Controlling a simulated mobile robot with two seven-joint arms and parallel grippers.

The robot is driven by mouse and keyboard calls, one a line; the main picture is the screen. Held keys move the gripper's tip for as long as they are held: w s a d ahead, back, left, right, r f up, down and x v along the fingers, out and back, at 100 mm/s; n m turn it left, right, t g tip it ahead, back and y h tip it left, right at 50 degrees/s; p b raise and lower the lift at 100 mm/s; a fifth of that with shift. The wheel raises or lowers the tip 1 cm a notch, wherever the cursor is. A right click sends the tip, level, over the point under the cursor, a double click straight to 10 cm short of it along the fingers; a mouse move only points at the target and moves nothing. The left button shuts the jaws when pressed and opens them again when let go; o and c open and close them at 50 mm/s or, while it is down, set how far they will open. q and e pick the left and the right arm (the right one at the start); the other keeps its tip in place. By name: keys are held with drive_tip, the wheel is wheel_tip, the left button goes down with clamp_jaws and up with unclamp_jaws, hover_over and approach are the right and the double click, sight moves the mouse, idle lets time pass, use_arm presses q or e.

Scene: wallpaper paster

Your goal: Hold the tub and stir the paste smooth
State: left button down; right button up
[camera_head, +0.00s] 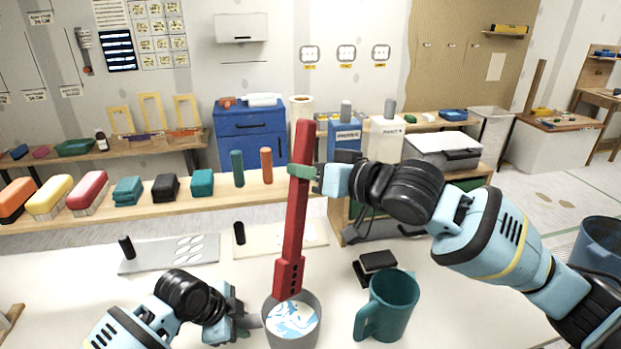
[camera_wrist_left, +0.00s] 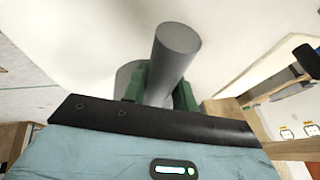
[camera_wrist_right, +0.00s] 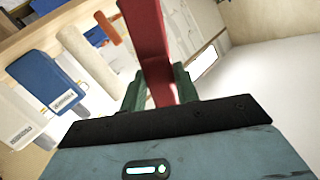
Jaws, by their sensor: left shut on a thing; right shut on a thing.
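The grey tub (camera_head: 292,341) stands on the white table at the front middle, with patchy white and blue paste (camera_head: 291,317) inside. My left gripper (camera_head: 250,322) is at the tub's left side, shut on its grey handle (camera_wrist_left: 175,52), which shows between the fingers in the left wrist view. My right gripper (camera_head: 304,172) is shut on the red stirring paddle (camera_head: 297,215), high on its shaft; the shaft also shows in the right wrist view (camera_wrist_right: 148,40). The paddle is nearly upright. Its holed lower end is at the tub's mouth; I cannot tell whether it touches the paste.
A teal jug (camera_head: 393,300) stands right of the tub, with a black block (camera_head: 376,262) behind it. A grey tray (camera_head: 165,255) and a pale board (camera_head: 275,238) lie behind. A wooden shelf (camera_head: 215,198) holds brushes, sponges and rollers.

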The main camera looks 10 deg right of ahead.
wheel_tip(320, 180, down, 13)
drive_tip(key=shift+f, duration=0.2)
idle(1.3)
idle(0.3)
